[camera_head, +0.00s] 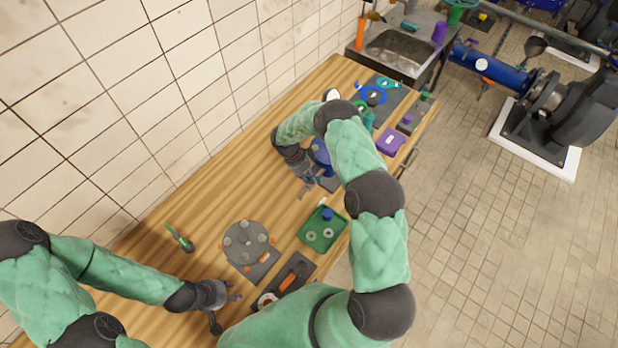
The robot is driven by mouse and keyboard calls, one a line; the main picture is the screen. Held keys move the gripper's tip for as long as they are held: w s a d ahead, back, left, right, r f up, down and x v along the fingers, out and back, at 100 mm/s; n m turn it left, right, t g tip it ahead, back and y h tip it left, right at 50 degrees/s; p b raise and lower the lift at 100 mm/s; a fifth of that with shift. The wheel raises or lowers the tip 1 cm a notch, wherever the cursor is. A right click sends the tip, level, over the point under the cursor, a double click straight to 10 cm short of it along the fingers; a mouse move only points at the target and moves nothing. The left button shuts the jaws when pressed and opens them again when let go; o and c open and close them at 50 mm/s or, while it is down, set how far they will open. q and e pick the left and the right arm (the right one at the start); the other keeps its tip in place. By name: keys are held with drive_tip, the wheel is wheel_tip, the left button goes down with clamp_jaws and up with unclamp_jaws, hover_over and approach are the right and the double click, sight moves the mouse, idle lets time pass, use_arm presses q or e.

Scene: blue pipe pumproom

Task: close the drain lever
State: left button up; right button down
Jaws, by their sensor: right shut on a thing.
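A blue fixture (321,156) stands on a dark base plate (330,183) on the wooden bench, partly hidden by my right arm. My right gripper (308,182) is at the left front side of this fixture, low over the bench, and is shut on a small part there. That part is taken to be the drain lever; it is mostly hidden by the fingers, so its angle cannot be told. My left gripper (236,296) is near the front edge of the bench, away from the fixture; its fingers are too small to tell whether they are open.
A grey plate with round knobs (248,243), a green tray (322,230) and a dark tray with an orange-handled tool (287,282) lie nearer on the bench (190,205). Blue and green rings (372,95) and a purple box (391,142) are farther back. A tiled wall borders the left.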

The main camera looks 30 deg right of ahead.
drive_tip(key=m, duration=0.1)
drive_tip(key=m+y+b, duration=0.1)
drive_tip(key=m, duration=0.1)
drive_tip(key=m+g, duration=0.1)
drive_tip(key=m, duration=0.1)
drive_tip(key=shift+w+d+r+y+b, duration=0.2)
drive_tip(key=shift+w+d+y+b, duration=0.1)
drive_tip(key=shift+w+b, duration=0.1)
drive_tip(key=shift+m, duration=0.4)
drive_tip(key=c, duration=1.3)
unclamp_jaws()
drive_tip(key=shift+s, duration=0.1)
drive_tip(key=shift+c, duration=0.2)
drive_tip(key=shift+o, duration=1)
drive_tip(key=shift+s, duration=0.15)
drive_tip(key=shift+f, duration=0.1)
drive_tip(key=shift+a, duration=0.1)
